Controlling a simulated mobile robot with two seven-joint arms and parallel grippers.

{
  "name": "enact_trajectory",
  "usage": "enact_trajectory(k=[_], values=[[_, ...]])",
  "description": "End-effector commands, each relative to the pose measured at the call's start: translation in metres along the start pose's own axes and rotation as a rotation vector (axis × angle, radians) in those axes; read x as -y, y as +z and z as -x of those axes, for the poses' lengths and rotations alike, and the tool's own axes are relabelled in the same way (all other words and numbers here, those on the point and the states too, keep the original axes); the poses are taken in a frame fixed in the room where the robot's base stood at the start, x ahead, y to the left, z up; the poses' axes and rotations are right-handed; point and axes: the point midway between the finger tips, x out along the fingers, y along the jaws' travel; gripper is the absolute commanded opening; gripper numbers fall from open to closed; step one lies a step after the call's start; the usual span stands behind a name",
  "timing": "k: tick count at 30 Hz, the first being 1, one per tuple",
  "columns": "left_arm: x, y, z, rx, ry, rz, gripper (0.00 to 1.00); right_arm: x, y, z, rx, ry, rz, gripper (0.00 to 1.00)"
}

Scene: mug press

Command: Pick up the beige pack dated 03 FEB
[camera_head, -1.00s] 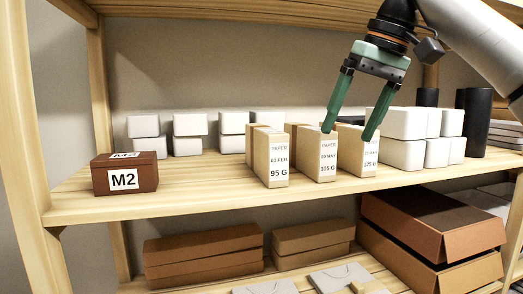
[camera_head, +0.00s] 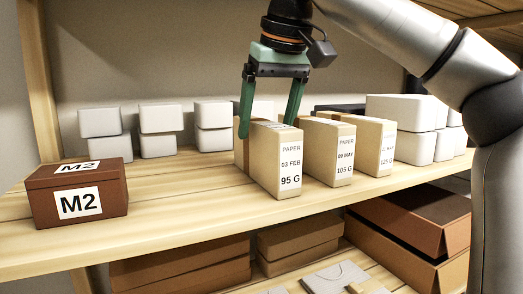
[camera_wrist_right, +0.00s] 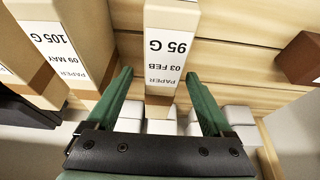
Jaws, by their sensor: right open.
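The beige pack dated 03 FEB (camera_head: 290,174), marked 95 G, stands upright on the shelf, the leftmost of three similar packs. It also shows in the right wrist view (camera_wrist_right: 168,45), its label upside down. My right gripper (camera_head: 268,128) points down at the pack's top, open, with one green finger on each side of it. In the right wrist view the gripper (camera_wrist_right: 160,74) has a gap between its left finger and the pack; the right finger is close to the pack's edge. The far finger's tip is hidden behind the pack in the head view. My left gripper is not in view.
Packs dated 09 MAY (camera_head: 344,158) and, further right, marked 125 G (camera_head: 386,148) stand close on the right. A brown M2 box (camera_head: 78,200) sits at left, with free shelf between. White boxes (camera_head: 158,145) stand behind. Brown cartons (camera_head: 180,264) are on the shelf below.

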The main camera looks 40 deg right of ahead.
Motion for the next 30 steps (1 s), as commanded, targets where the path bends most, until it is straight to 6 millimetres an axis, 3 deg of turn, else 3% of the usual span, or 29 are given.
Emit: enact_trajectory(k=[7, 15, 24, 30], values=[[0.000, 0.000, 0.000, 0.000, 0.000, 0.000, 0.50, 0.000, -0.001, -0.021, 0.003, 0.000, 0.000, 0.85], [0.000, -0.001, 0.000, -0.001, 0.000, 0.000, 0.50, 0.000, -0.003, -0.058, 0.003, -0.001, -0.001, 0.85], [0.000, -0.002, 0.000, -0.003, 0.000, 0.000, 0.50, 0.000, -0.003, -0.063, 0.000, -0.001, -0.002, 0.85], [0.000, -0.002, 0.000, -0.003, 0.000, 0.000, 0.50, 0.000, -0.003, -0.062, 0.000, 0.000, -0.002, 0.62]])
